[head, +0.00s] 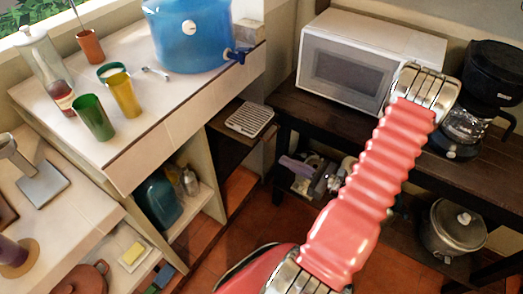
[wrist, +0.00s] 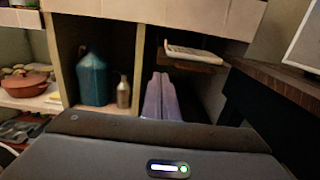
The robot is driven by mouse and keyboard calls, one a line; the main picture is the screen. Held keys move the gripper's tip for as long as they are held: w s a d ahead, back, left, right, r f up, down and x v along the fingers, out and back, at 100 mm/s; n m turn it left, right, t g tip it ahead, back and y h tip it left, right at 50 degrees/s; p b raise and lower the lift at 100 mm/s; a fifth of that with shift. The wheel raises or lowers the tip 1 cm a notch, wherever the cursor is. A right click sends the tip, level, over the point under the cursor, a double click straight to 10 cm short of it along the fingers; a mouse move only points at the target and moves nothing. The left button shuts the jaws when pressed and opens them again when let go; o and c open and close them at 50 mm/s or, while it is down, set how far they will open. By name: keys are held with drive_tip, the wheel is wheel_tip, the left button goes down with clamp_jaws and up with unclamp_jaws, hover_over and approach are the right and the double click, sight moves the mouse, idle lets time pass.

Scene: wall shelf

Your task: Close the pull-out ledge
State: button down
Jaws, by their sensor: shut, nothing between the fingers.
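The pull-out ledge (head: 229,138) is a dark wooden board under the tiled counter, sticking out from the narrow bay at its right end. A white slatted rack (head: 250,118) lies on it. In the wrist view the ledge (wrist: 200,67) shows ahead, up and slightly right, with the rack (wrist: 194,52) on top. My gripper (wrist: 160,76) has its lavender fingers together and empty, pointing toward the bay, left of and below the ledge in that view. In the head view the gripper (head: 284,161) shows right of the ledge, apart from it. The ledge's inner end is hidden.
The counter holds a blue water dispenser (head: 190,35) and cups. A dark wooden bench (head: 480,165) at right carries a microwave (head: 365,60) and a coffee maker (head: 480,100), with a pot (head: 452,228) below. A teal jug (wrist: 92,78) stands in the left bay.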

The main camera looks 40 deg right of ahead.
sight(254, 145)
drive_tip(key=shift+x, duration=5.25)
drive_tip(key=shift+f, duration=0.1)
drive_tip(key=shift+a, duration=0.3)
drive_tip(key=shift+d, duration=0.15)
drive_tip(key=shift+w+d, duration=0.1)
drive_tip(key=shift+d, duration=0.1)
